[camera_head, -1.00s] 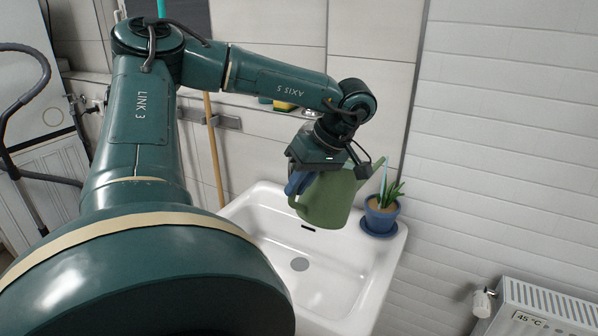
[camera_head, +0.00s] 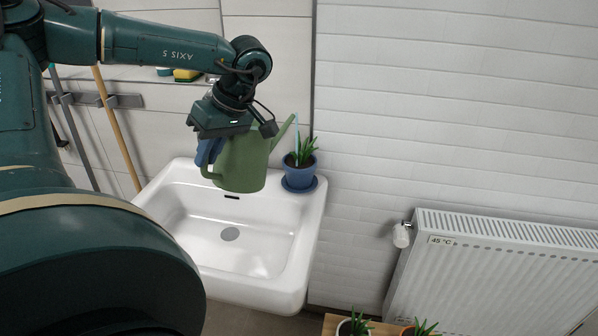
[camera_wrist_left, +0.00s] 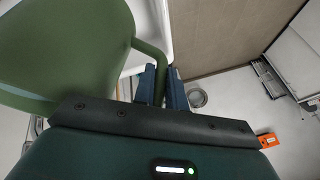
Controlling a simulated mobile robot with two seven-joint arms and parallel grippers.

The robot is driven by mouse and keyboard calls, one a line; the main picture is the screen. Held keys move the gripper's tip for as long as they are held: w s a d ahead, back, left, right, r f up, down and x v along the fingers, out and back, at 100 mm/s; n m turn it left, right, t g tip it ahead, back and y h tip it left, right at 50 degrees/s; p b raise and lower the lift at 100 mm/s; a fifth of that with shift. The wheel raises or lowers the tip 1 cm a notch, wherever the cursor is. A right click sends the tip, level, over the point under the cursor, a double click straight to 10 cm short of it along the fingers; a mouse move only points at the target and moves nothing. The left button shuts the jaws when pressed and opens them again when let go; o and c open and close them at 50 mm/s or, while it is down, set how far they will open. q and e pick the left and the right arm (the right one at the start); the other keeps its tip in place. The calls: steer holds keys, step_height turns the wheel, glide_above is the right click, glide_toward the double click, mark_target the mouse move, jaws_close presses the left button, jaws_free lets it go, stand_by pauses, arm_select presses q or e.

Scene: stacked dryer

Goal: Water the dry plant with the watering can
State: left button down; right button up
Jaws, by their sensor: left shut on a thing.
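The green watering can (camera_head: 243,165) is held over the back of the sink, its spout reaching up right toward the potted plant (camera_head: 302,152). A thin pale-blue streak, which looks like water, runs from the spout tip down to the plant. The plant has green leaves and stands in a blue pot (camera_head: 299,170) on a blue saucer (camera_head: 300,186) at the sink's back right corner. My left gripper (camera_head: 208,152) is shut on the can's handle. In the left wrist view its blue fingers (camera_wrist_left: 162,87) flank the green handle (camera_wrist_left: 150,50). My right gripper is not in view.
The white sink (camera_head: 180,230) is under the can. A white radiator (camera_head: 490,265) is at the right. Two more potted plants (camera_head: 353,327) (camera_head: 420,328) are cut off at the bottom edge. A wooden stick (camera_head: 117,130) leans by the wall at left.

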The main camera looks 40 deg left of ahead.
arm_select(q)
step_height(320, 180, up, 6)
steer(key=t, duration=0.3)
steer(key=shift+r+n+t+y, duration=0.15)
steer(key=shift+n+t+y, duration=0.15)
steer(key=shift+n+t, duration=0.1)
stand_by(0.3)
steer(key=shift+w, duration=0.1)
stand_by(0.4)
stand_by(0.5)
